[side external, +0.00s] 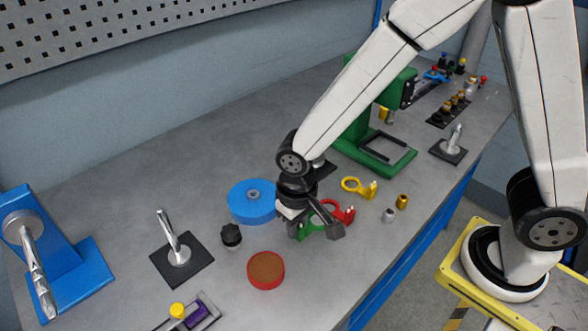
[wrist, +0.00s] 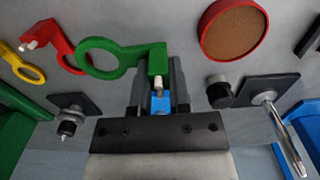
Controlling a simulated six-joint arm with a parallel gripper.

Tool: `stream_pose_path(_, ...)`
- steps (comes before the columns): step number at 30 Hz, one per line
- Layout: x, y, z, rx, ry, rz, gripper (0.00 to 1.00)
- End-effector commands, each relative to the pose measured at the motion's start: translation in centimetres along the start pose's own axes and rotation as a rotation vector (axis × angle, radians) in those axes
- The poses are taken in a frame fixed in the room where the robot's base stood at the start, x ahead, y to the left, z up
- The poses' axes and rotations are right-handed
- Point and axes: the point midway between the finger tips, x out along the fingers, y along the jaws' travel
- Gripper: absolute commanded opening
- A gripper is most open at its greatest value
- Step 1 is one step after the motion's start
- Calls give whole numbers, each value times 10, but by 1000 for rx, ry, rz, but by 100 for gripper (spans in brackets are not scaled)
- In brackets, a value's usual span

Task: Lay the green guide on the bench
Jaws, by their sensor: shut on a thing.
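The green guide (side external: 310,228) is a flat ring with a block at one end. It shows in full in the wrist view (wrist: 122,57), its ring reaching left and its block between my fingertips. My gripper (side external: 316,231) is shut on this block; the fingers show in the wrist view (wrist: 158,76). In the side view the fingers hide part of the guide. It is low over the grey bench (side external: 330,285), close to the red guide (side external: 340,212); I cannot tell whether it touches the bench.
A yellow guide (side external: 358,187) lies behind the red one. A blue disc (side external: 250,203), a black knob (side external: 231,236) and a red-rimmed disc (side external: 265,270) stand left and in front. Small brass (side external: 402,201) and silver (side external: 388,215) parts are at right. The bench's front strip is clear.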

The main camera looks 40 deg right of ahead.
Motion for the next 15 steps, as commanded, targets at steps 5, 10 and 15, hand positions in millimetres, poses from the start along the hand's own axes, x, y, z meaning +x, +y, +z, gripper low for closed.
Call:
stream_pose_path(5, 8, -2, -7, 0, 1, 0, 0)
stream_pose_path(10, 9, -3, -8, 0, 2, -1, 0)
stream_pose_path(15, 12, -4, -10, 0, 1, 0, 0)
